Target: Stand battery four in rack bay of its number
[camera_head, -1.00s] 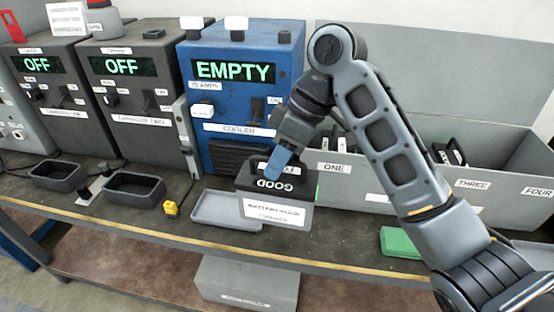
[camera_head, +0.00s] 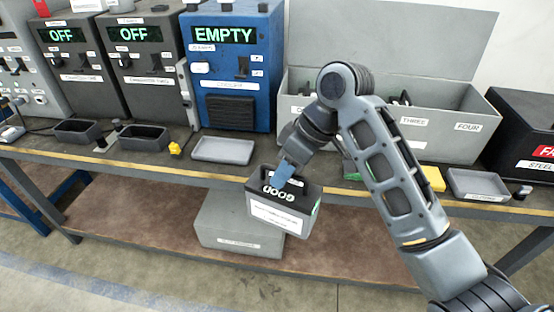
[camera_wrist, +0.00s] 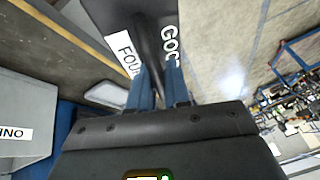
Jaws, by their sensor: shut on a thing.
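My gripper (camera_head: 287,172) is shut on the handle of a dark battery (camera_head: 281,208) and holds it upright, in front of the bench and above the lower shelf. The battery has a "GOOD" mark on top and a white label on its front. In the wrist view, the battery (camera_wrist: 120,18) shows a tag reading "FOUR" beside the handle between the blue fingers (camera_wrist: 160,85). The grey rack (camera_head: 440,143) stands at the back right with bay labels "THREE" and "FOUR" in sight. My arm hides part of the rack, and the inside of bay four is hard to see.
The blue cooler (camera_head: 232,75) reads "EMPTY"; two dark chargers read "OFF". A grey tray (camera_head: 223,150) lies empty on the bench. A yellow block (camera_head: 433,178) and another grey tray (camera_head: 478,184) lie before the rack. A black "STEEL" box (camera_head: 525,135) stands right of it.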

